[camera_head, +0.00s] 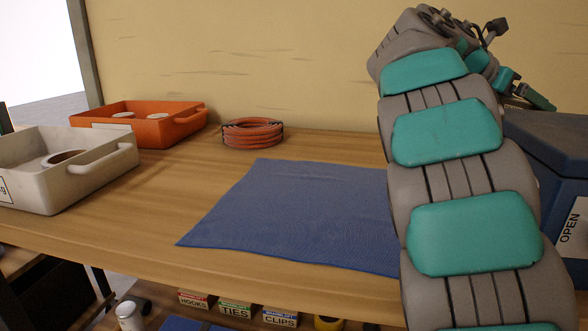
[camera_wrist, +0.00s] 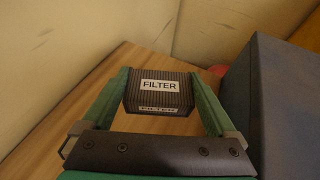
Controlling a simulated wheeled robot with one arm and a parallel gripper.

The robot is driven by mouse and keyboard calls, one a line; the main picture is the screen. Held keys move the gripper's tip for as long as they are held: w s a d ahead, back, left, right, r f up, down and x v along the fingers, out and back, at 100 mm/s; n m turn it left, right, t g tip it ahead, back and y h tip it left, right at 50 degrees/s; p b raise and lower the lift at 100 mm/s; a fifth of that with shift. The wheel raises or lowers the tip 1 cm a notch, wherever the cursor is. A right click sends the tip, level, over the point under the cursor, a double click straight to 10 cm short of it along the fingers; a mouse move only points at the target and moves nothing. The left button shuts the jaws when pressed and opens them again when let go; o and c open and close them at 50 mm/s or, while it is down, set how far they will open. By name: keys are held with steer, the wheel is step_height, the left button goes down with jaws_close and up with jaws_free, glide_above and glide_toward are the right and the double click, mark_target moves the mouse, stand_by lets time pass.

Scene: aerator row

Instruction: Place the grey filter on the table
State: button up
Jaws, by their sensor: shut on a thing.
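The grey filter (camera_wrist: 160,98), a dark ribbed block with white FILTER labels, is between the two green fingers of my gripper (camera_wrist: 163,92) in the wrist view. The gripper is shut on it. The wooden table (camera_wrist: 75,115) shows below and left of the filter; I cannot tell whether the filter touches it. In the head view the table (camera_head: 150,225) runs along the wall, and my arm covers its right part.
A blue cloth (camera_head: 295,212) lies flat mid-table. A white bin (camera_head: 70,180), an orange bin (camera_head: 165,130) and a coiled orange hose (camera_head: 252,133) stand left and behind. A blue box marked OPEN (camera_head: 550,150) stands at right, close beside my gripper in the wrist view (camera_wrist: 265,105).

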steer(key=shift+w+f+b, duration=0.2)
steer(key=shift+f+b, duration=0.1)
steer(key=shift+f, duration=0.7)
step_height(320, 180, down, 10)
steer(key=shift+b, duration=0.75)
steer(key=o, duration=1)
steer(key=v, duration=1.2)
steer(key=shift+r, duration=0.1)
